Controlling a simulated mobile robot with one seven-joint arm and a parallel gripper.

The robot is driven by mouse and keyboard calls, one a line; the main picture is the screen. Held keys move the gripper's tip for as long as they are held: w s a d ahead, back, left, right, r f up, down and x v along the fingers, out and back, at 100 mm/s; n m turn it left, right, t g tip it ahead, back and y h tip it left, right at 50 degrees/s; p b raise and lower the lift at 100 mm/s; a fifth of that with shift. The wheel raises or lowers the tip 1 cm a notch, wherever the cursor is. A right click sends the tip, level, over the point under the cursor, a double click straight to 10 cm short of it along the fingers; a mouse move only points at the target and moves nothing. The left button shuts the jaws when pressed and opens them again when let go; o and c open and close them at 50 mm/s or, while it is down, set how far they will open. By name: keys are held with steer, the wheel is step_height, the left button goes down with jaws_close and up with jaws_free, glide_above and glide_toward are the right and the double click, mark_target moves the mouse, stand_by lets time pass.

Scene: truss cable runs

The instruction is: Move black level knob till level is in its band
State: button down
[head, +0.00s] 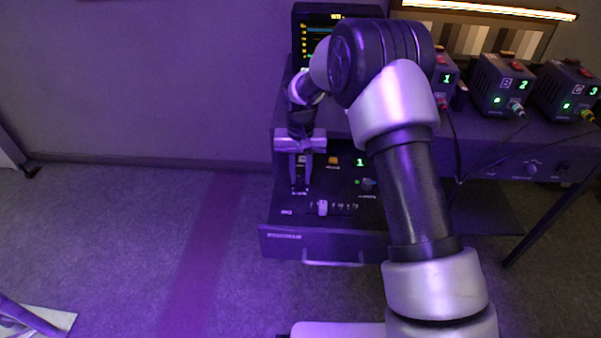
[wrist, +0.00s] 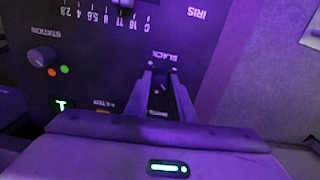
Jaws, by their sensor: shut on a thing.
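My gripper (head: 300,190) reaches down to the left side of the pulled-out control drawer (head: 330,245). In the wrist view my gripper (wrist: 160,78) has its two fingers on either side of the black level knob (wrist: 161,87), under the upside-down BLACK label, and is shut on it. The knob is small and dark, partly hidden between the fingers. In the head view the fingers cover it. A monitor (head: 312,45) with coloured traces stands behind my arm, which hides part of its screen. I cannot read the level or its band there.
The panel also holds a white iris slider (head: 322,207), a station knob (wrist: 41,56), small orange and green lights and a green "1" display (wrist: 64,104). Several camera units, such as unit B (head: 503,82), stand on the desk at right.

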mark_target(301, 178)
steer(key=c, duration=1.5)
jaws_free()
step_height(301, 178, up, 18)
steer(key=p, duration=0.3)
steer(key=shift+f, duration=0.25)
